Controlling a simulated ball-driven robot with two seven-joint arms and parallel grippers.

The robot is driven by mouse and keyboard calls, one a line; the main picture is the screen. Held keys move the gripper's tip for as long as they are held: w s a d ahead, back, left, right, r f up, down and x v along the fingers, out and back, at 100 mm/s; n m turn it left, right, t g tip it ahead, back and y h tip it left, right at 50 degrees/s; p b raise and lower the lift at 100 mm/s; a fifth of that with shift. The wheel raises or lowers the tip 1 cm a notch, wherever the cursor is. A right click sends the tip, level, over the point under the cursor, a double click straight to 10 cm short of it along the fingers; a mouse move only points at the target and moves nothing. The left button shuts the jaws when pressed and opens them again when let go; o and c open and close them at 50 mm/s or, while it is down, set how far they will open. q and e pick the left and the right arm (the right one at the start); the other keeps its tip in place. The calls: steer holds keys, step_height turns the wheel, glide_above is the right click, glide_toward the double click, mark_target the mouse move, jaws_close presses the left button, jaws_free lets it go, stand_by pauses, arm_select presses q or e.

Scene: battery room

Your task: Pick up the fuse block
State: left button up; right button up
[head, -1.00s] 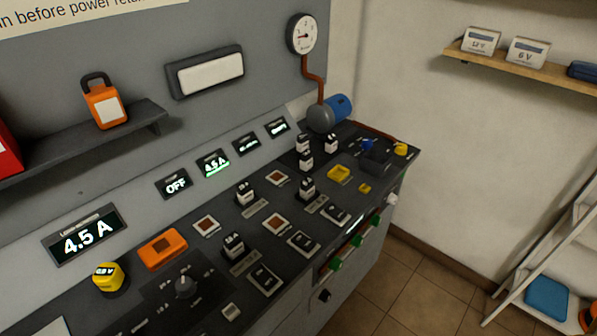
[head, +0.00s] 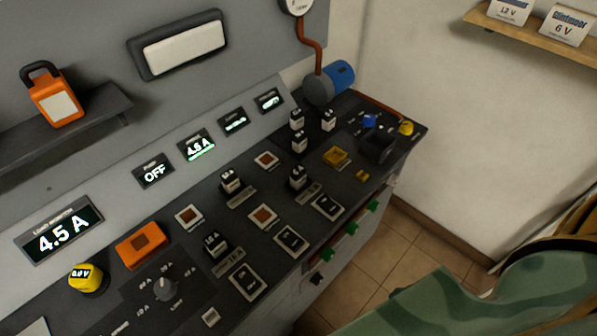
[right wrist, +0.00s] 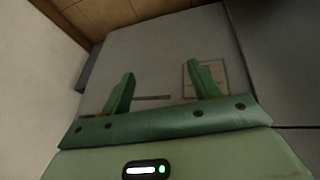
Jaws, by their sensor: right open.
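I cannot tell for sure which one is the fuse block. My right gripper (right wrist: 163,75) is open and empty in the right wrist view, its green fingers apart before a plain grey surface. No block shows between them. In the head view my green right arm fills the lower right, and its fingers are not visible. My left gripper is not in view.
An orange block (head: 141,244) and a yellow knob (head: 86,278) sit at the panel's left. A blue-ended cylinder (head: 332,83) and a copper pipe (head: 311,55) stand at the back. Green parts (head: 323,256) line the front edge. Tiled floor (head: 395,258) lies right of the console.

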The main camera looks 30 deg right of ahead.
steer(key=w+d+r+t+p, duration=0.1)
steer(key=w+r+t, duration=0.1)
steer(key=w+r, duration=0.7)
steer(key=w+a+r+t+y+p, duration=0.1)
steer(key=w+r+t, duration=0.1)
steer(key=w+r, duration=0.3)
steer(key=w+a+r+t+y, duration=0.1)
steer(key=w+a+r, duration=0.15)
steer(key=r, duration=0.55)
steer(key=t+y, duration=0.2)
steer(key=y, duration=0.1)
glide_toward(302, 174)
steer(key=shift+w+a+f+n+t+b, duration=0.2)
steer(key=shift+w+a+f+b, duration=0.2)
steer(key=shift+w, duration=0.2)
steer(key=shift+w+a+f+n+t+b, duration=0.1)
steer(key=shift+w+a+f+n+b, duration=0.1)
steer(key=shift+w+a+f+b, duration=0.3)
steer(key=x, duration=0.2)
steer(key=b+x, duration=0.1)
steer(key=x, duration=0.3)
steer(key=shift+w+d+r, duration=0.1)
steer(key=shift+w+d, duration=0.1)
steer(key=shift+w, duration=0.2)
steer(key=shift+s, duration=0.1)
steer(key=c, duration=1.1)
